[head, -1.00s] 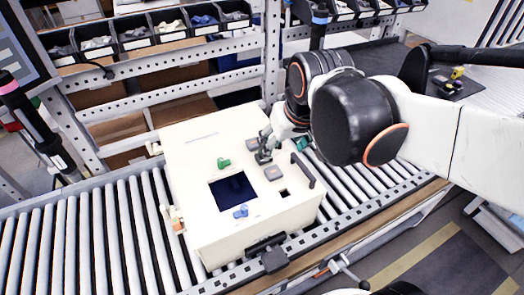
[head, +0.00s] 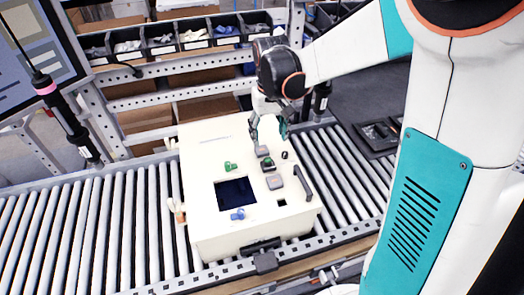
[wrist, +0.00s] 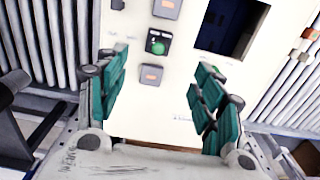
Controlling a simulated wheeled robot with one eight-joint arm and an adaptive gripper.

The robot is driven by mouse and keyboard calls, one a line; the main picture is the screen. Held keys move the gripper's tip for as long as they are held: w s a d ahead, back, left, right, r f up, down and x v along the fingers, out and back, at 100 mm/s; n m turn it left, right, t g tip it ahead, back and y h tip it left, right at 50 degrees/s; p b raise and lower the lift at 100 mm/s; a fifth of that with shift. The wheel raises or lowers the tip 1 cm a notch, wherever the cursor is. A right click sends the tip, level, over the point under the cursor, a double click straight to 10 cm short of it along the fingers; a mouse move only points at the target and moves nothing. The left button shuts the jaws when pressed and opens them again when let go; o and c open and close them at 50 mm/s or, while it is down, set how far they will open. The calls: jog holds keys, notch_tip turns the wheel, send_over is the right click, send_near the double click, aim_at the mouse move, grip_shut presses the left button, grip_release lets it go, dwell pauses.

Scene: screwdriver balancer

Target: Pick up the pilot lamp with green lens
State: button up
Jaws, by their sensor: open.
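A small round green lens in a dark square mount (wrist: 158,43) shows in the wrist view, between two grey plates; it looks like the pilot lamp. In the head view the same green piece (head: 267,162) sits on top of the cream box (head: 207,149), towards its right side. My gripper (wrist: 161,70) is open and empty, and the lens lies beyond the gap between its green fingers. In the head view my gripper (head: 268,133) is just behind the lens. Another small green piece (head: 231,166) lies left of it, by the dark opening.
Grey plates (head: 263,151) (head: 274,182) flank the lens closely. A dark handle (head: 302,182) stands up at the box's right. A blue piece (head: 238,214) lies near the front. Roller conveyor (head: 110,225) surrounds the box; a shelf with bins (head: 160,42) stands behind.

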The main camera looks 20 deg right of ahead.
aim_at(268, 159)
notch_tip(268, 159, down, 9)
jog(key=shift+r+b, duration=0.2)
jog(key=shift+b, duration=0.65)
jog(key=f+b, duration=0.1)
jog(key=f, duration=0.4)
jog(key=shift+w, duration=0.2)
jog(key=c, duration=1.3)
notch_tip(268, 159, up, 19)
jog(key=p, duration=0.4)
jog(key=shift+t, duration=0.8)
notch_tip(268, 159, down, 13)
jog(key=shift+w+f+b, duration=0.1)
jog(key=shift+f+b, duration=0.1)
jog(key=shift+b, duration=0.35)
jog(key=shift+f+b, duration=1.15)
jog(key=shift+f, duration=1.2)
